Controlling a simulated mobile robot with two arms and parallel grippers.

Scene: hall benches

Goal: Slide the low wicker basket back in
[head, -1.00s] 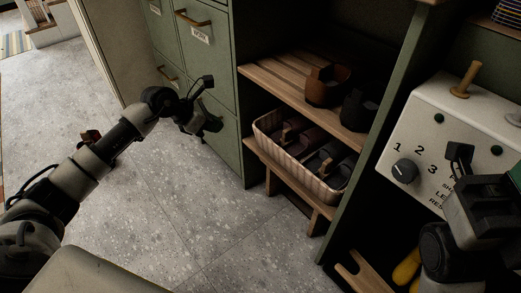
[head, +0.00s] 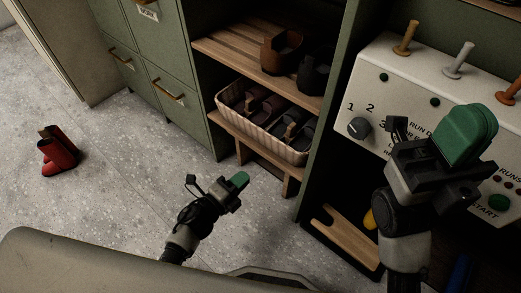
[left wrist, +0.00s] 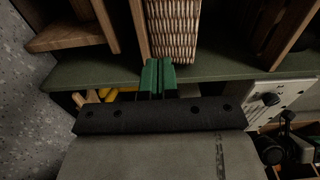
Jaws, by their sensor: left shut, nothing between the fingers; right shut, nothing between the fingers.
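The low wicker basket (head: 262,137) is pale and ribbed and holds several dark and brown shoes. It sits on the lower wooden shelf, its long front wall near the shelf's front edge. In the left wrist view, a woven wicker wall (left wrist: 175,30) stands just beyond the fingertips; a gap cannot be judged there. My left gripper (head: 239,181) is shut and empty, in front of and below the basket in the head view. Its green fingers (left wrist: 160,70) are side by side in the left wrist view. My right gripper (head: 473,128) is shut and empty in front of the control panel.
A white control panel (head: 376,77) with knob and pegs is at right. The upper slatted shelf (head: 235,55) carries a brown and a black holder. Green drawers (head: 155,60) are at left. Red boots (head: 60,152) stand on the open floor. A wooden board (head: 345,236) lies low right.

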